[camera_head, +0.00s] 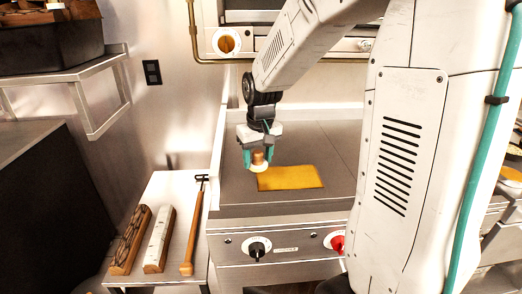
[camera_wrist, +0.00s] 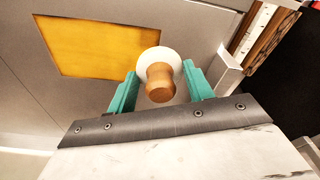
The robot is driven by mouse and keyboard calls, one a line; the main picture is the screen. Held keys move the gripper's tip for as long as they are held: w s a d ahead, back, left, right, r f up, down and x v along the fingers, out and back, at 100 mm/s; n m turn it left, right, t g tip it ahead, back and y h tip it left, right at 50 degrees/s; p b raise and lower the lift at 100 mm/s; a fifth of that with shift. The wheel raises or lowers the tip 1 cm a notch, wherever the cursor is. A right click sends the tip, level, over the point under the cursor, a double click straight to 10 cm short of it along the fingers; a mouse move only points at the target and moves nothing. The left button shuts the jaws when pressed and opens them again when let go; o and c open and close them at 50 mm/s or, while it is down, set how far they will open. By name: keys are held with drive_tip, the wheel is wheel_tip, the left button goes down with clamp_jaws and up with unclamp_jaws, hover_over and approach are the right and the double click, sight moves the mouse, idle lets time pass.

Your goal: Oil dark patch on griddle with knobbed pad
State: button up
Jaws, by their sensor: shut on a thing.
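My gripper (camera_head: 257,158) has teal fingers and is shut on the wooden knob of the knobbed pad (camera_head: 259,168). The pad has a round white base below the knob; it also shows between the fingers in the wrist view (camera_wrist: 160,73). The griddle (camera_head: 325,145) is a flat grey plate. A yellow-orange rectangular patch (camera_head: 291,178) lies on it, just right of the pad, and shows at upper left in the wrist view (camera_wrist: 88,45). No dark patch stands out. I cannot tell whether the pad touches the griddle.
A white side table (camera_head: 164,192) left of the griddle holds two wooden blocks (camera_head: 128,240) and a long-handled tool (camera_head: 194,232). The griddle front has a black knob (camera_head: 258,249) and a red knob (camera_head: 337,243). A wall shelf (camera_head: 88,71) is at upper left.

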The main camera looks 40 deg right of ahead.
sight(257, 186)
drive_tip(key=shift+f, duration=3.55)
drive_tip(key=shift+d, duration=0.2)
drive_tip(key=shift+s+d, duration=0.35)
drive_tip(key=shift+d, duration=0.05)
drive_tip(key=shift+s+d+f, duration=0.1)
drive_tip(key=shift+s+d, duration=0.2)
drive_tip(key=shift+d, duration=0.2)
drive_tip(key=shift+s+d+f, duration=0.1)
drive_tip(key=shift+s+d, duration=0.15)
drive_tip(key=shift+d, duration=0.25)
drive_tip(key=shift+s+d, duration=0.15)
drive_tip(key=shift+d, duration=0.15)
drive_tip(key=shift+w+a, duration=0.35)
drive_tip(key=shift+a, duration=0.3)
drive_tip(key=shift+w+a, duration=0.35)
drive_tip(key=shift+a, duration=0.3)
drive_tip(key=shift+w+a, duration=0.35)
drive_tip(key=shift+a, duration=0.3)
drive_tip(key=shift+r, duration=4.05)
